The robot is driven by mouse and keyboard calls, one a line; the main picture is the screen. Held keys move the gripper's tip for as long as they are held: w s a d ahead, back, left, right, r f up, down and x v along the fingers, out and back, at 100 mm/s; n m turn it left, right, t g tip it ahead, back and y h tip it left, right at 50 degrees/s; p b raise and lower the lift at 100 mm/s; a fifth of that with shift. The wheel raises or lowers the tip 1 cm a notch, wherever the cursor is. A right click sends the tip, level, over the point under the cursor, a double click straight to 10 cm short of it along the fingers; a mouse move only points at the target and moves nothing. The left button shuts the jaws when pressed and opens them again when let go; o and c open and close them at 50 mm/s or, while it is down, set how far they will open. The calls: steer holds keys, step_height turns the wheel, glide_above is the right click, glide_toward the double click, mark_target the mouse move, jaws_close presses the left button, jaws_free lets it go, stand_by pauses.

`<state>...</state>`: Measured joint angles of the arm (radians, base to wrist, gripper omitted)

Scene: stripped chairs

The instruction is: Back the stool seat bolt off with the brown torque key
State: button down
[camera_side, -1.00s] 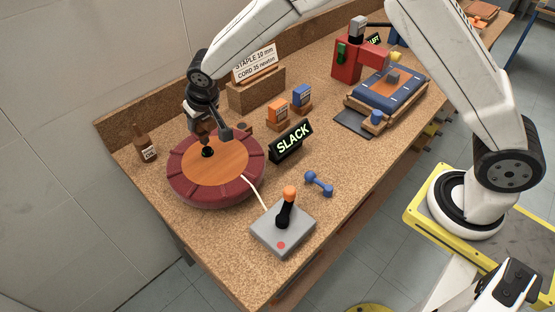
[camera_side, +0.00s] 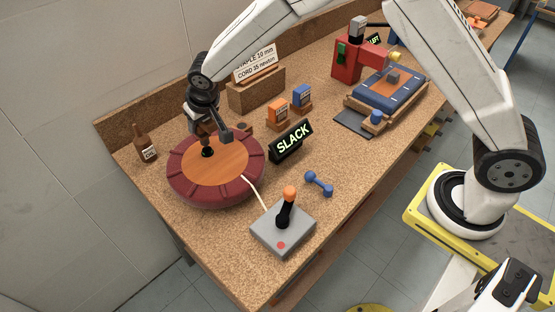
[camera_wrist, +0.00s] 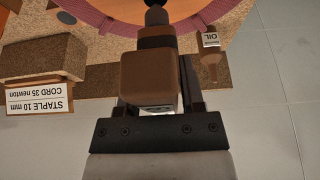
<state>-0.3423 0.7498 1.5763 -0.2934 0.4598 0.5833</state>
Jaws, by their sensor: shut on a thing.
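The stool seat (camera_side: 179,189) is a round maroon cushion with a wooden middle, lying on the bench at the left in the side view. A dark bolt or knob (camera_side: 207,151) stands near its middle. My gripper (camera_side: 213,133) is just above and behind this, pointing down. In the wrist view my gripper (camera_wrist: 155,88) is shut on the brown torque key (camera_wrist: 148,78). The key's dark shaft reaches toward a dark round part (camera_wrist: 156,16) over the seat. I cannot tell whether the key's tip sits on the bolt. The key is mostly hidden in the side view.
A lit SLACK sign (camera_side: 291,142) stands right of the seat. A grey joystick box (camera_side: 283,231) and a blue dumbbell-shaped piece (camera_side: 319,184) lie in front.

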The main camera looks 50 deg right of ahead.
steer(key=shift+f, duration=1.1)
stand_by(0.9)
steer(key=shift+f+n+y, duration=0.1)
steer(key=shift+n+y, duration=0.5)
steer(key=shift+n, duration=1.1)
steer(key=shift+s+n+g+y, duration=0.1)
steer(key=shift+n+g+y, duration=0.5)
steer(key=shift+n, duration=1.4)
steer(key=shift+m, duration=0.3)
steer(key=shift+r, duration=0.7)
steer(key=shift+r, duration=1)
steer(key=shift+r, duration=1.95)
